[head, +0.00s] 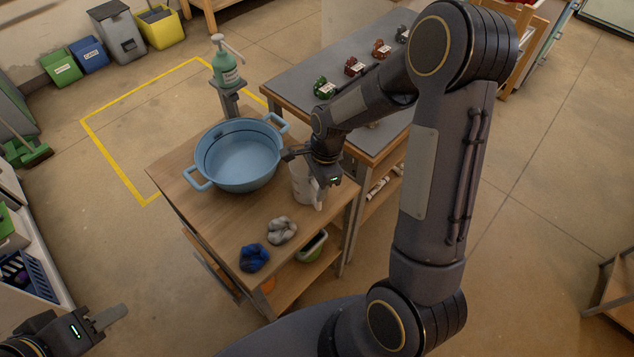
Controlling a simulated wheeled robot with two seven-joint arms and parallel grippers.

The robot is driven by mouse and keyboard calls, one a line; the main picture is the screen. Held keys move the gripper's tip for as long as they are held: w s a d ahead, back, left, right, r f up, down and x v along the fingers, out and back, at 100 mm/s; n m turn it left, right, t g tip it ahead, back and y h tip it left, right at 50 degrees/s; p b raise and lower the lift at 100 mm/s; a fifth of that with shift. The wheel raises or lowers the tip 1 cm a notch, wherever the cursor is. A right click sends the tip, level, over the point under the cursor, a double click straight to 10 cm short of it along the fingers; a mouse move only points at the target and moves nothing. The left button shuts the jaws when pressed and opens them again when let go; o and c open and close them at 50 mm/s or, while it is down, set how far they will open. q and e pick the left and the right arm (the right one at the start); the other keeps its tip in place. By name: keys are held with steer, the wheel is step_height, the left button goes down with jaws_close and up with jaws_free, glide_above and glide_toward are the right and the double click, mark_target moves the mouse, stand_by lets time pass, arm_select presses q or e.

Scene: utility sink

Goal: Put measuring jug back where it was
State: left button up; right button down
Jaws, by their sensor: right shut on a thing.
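A whitish, see-through measuring jug (301,186) stands upright at the right edge of the wooden table (175,177), just right of the blue basin. My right gripper (318,190) reaches down over the jug from above and is shut on it; the gripper and wrist hide part of the jug. I cannot tell whether the jug's base touches the table. My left gripper (108,318) is at the lower left, away from the table; its fingers show from the side, and I cannot tell whether they are apart.
A blue two-handled basin (241,155) fills the table's back left. A grey cloth (281,231) and a blue cloth (254,258) lie at the front. A green pump bottle (225,65) stands behind. A grey-topped bench (300,85) adjoins at the right. Bare wood lies left of the cloths.

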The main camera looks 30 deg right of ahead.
steer(key=c, duration=0.8)
jaws_free()
steer(key=shift+f, duration=0.1)
step_height(320, 180, up, 12)
steer(key=d, duration=0.2)
steer(key=s+a+r+n+t+y, duration=0.1)
steer(key=s+a+r+n+t, duration=0.1)
steer(key=s+n, duration=0.6)
steer(key=s+a+r+n+t+y, duration=0.1)
steer(key=s+a+r+n+t, duration=0.1)
steer(key=s+n, duration=0.7)
step_height(320, 180, up, 2)
steer(key=shift+s+a+r+t, duration=0.15)
steer(key=shift+s+a+t, duration=0.2)
steer(key=shift+s+t, duration=0.45)
steer(key=shift+s, duration=0.1)
